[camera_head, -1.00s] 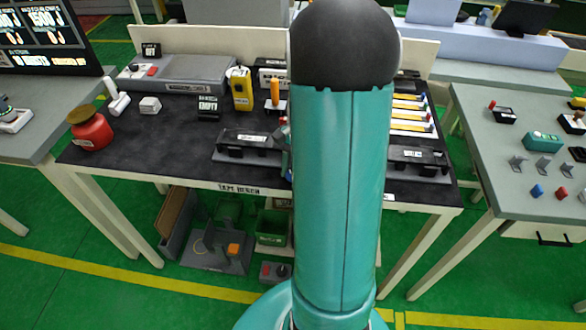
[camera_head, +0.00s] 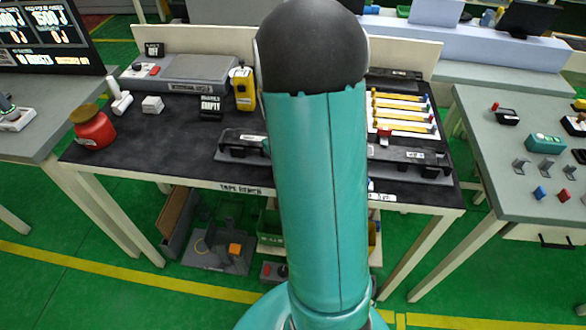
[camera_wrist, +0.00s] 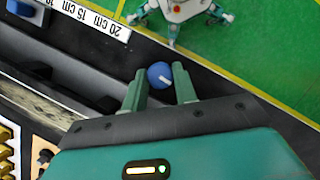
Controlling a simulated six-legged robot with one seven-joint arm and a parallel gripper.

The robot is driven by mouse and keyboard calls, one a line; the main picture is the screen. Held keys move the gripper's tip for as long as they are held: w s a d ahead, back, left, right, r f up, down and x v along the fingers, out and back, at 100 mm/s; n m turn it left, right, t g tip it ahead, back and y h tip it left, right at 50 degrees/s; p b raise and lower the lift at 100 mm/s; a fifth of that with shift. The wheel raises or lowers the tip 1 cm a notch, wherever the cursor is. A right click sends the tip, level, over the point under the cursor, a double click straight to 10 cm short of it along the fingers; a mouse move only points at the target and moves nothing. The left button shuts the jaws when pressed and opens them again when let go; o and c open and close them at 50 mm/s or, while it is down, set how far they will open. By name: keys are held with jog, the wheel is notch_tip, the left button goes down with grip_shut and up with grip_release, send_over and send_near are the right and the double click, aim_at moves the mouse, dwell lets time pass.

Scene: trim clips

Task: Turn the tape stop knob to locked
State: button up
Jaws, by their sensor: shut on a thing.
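The tape stop knob (camera_wrist: 159,75) is a round blue knob with a short white mark, seen in the wrist view. The mark points toward the lower right of that view. My gripper (camera_wrist: 163,82) has one green finger on each side of the knob and is shut on it. The knob sits near the edge of the dark bench, by a long grey-black channel (camera_wrist: 75,83). In the head view my teal arm covers the knob and my gripper. I cannot read any locked marking near the knob.
A white centimetre scale (camera_wrist: 93,20) and a blue block (camera_wrist: 22,8) lie at the wrist view's upper left. The dark bench (camera_head: 150,135) also holds a red bottle (camera_head: 93,130), a yellow device (camera_head: 243,90) and yellow strips (camera_head: 400,105). The bench's left middle is fairly clear.

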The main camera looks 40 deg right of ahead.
jog(key=n+h, duration=0.1)
jog(key=n, duration=0.3)
jog(key=shift+w+a+n+h, duration=0.1)
jog(key=shift+a+n+h, duration=0.05)
jog(key=shift+n+h, duration=0.2)
jog(key=n+h, duration=0.1)
jog(key=n, duration=0.1)
jog(key=n+h, duration=0.1)
jog(key=n, duration=0.2)
jog(key=shift+a+t, duration=0.1)
jog(key=shift+t, duration=0.3)
jog(key=n, duration=0.2)
jog(key=n+t+h, duration=0.1)
jog(key=n, duration=0.2)
jog(key=shift+s+a+h, duration=0.1)
jog(key=shift+s+h, duration=0.1)
jog(key=shift+h, duration=0.05)
jog(key=n+t, duration=0.1)
jog(key=n, duration=0.1)
jog(key=n+t, duration=0.1)
jog(key=n, duration=0.1)
jog(key=shift+s+n+h, duration=0.1)
jog(key=shift+n+h, duration=0.15)
jog(key=shift+h, duration=0.05)
jog(key=o, duration=1)
